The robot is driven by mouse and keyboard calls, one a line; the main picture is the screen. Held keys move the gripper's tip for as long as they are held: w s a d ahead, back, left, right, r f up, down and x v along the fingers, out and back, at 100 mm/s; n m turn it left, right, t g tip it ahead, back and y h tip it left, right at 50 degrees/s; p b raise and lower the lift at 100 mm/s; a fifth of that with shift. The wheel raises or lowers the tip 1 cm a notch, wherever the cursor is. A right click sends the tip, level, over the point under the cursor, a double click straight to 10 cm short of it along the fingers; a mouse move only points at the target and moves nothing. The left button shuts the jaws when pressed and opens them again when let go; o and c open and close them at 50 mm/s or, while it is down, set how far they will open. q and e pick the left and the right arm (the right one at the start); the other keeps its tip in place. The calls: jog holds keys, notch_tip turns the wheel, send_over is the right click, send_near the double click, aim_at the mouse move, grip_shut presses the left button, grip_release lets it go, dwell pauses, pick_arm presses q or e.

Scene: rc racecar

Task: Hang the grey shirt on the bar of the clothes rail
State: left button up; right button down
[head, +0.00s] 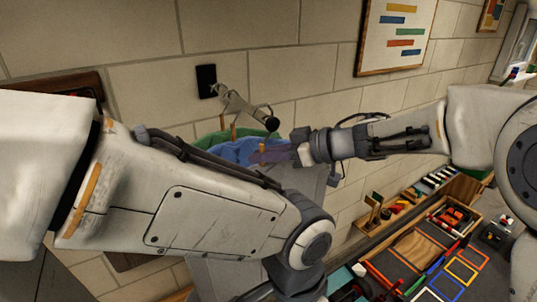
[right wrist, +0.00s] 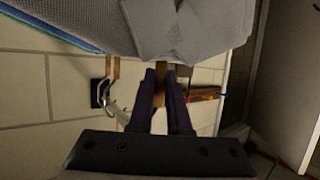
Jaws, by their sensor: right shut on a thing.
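The clothes rail's bar (head: 243,107) sticks out from the wall and ends in a dark round cap. A green garment (head: 211,141) and a blue garment (head: 232,151) hang beneath it. The grey shirt (head: 309,184) hangs below my right gripper (head: 264,156), just under and beside the bar's end. In the right wrist view, the right gripper (right wrist: 162,76) is shut on the wooden hanger (right wrist: 160,96) of the grey shirt (right wrist: 205,28). I cannot tell whether this hanger's hook touches the bar. My left arm crosses the front of the head view; its gripper is out of sight.
A black wall plate (head: 206,81) carries the bar on the brick wall. A framed picture (head: 396,36) hangs at the upper right.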

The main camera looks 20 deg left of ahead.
jog(key=shift+w+a+f+p, duration=0.3)
jog(key=shift+w+a+p, duration=0.45)
jog(key=shift+a+p, duration=0.2)
jog(key=c, duration=0.8)
grip_release()
jog(key=shift+f, duration=0.15)
jog(key=shift+d, duration=0.15)
